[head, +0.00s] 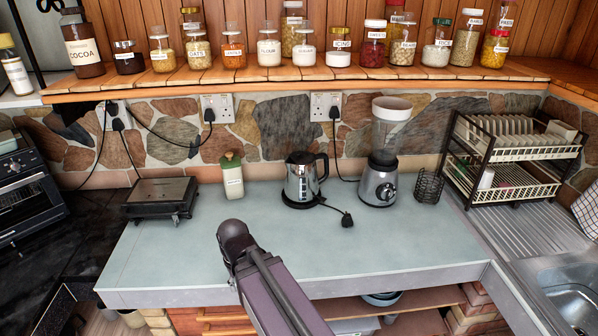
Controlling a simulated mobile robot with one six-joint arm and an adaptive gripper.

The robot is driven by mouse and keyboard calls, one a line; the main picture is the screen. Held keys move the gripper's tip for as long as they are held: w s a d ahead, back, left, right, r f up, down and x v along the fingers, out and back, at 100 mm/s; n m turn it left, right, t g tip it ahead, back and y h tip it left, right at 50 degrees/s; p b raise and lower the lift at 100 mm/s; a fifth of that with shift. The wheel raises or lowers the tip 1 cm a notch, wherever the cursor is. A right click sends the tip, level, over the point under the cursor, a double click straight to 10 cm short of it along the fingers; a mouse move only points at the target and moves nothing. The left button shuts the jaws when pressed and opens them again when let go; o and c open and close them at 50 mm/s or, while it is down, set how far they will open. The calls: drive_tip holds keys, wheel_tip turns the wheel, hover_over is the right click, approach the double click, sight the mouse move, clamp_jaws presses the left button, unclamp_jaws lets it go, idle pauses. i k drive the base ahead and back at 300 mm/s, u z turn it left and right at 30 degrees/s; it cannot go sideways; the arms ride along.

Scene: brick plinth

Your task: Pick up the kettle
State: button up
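The kettle (300,182) stands upright on the grey-green worktop (400,240), near the stone back wall. It is shiny silver with a black lid, a black handle on its right side and a black base. A black cord runs right from the base to a loose plug (347,220) on the worktop. My arm reaches up from the bottom edge, in front and to the left of the kettle, with a dark rounded joint at its upper end. My gripper's fingers do not show, and nothing of my arm touches the kettle.
A blender (380,185) and a dark wire holder (429,187) stand right of the kettle. A green-lidded container (232,176) and a black grill (162,196) stand left. A dish rack (515,165) and sink (572,300) are at the right. A jar shelf (300,77) overhangs behind. The worktop's front is mostly clear.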

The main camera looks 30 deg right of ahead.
sight(301, 182)
drive_tip(key=z, duration=0.35)
drive_tip(key=i, duration=0.9)
drive_tip(key=z, duration=0.5)
